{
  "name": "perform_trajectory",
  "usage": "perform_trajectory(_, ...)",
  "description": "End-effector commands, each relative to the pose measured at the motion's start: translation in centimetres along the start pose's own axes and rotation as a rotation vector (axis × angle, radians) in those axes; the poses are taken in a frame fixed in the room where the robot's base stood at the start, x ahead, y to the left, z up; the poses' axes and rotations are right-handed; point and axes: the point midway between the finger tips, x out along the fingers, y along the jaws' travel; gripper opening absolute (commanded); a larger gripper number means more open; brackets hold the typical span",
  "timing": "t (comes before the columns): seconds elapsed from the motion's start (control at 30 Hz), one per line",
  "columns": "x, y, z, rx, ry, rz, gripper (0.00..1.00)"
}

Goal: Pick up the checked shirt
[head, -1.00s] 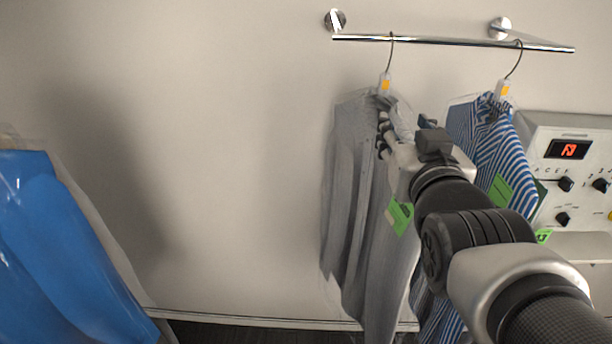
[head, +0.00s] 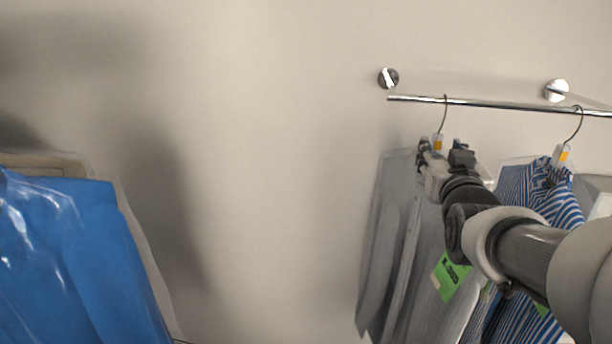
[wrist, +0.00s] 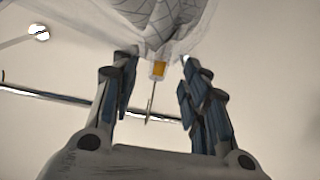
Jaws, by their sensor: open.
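The checked shirt (head: 385,235) is grey, in clear plastic, and hangs from the left hanger on the rail. My gripper (head: 426,152) is at the top of this shirt, by the hanger neck. In the wrist view my gripper (wrist: 155,65) is open, one finger on each side of the tag, with gaps to both. My arm hides part of the shirt's right side.
The chrome rail (head: 490,102) is fixed to the wall. A blue-and-white striped shirt (head: 520,187) hangs close on the right. A blue bagged garment (head: 75,260) is at the far left. Bare wall lies between. A green label (head: 450,277) is on the grey shirt's front.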

Motion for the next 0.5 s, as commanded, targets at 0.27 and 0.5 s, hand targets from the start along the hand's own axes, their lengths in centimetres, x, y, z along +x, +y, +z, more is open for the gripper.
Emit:
perform_trajectory(0.27,4.0,0.0,-0.1,0.000,-0.002,0.000,0.42)
perform_trajectory(0.5,4.6,0.0,-0.1,-0.001,-0.001,0.000,0.42)
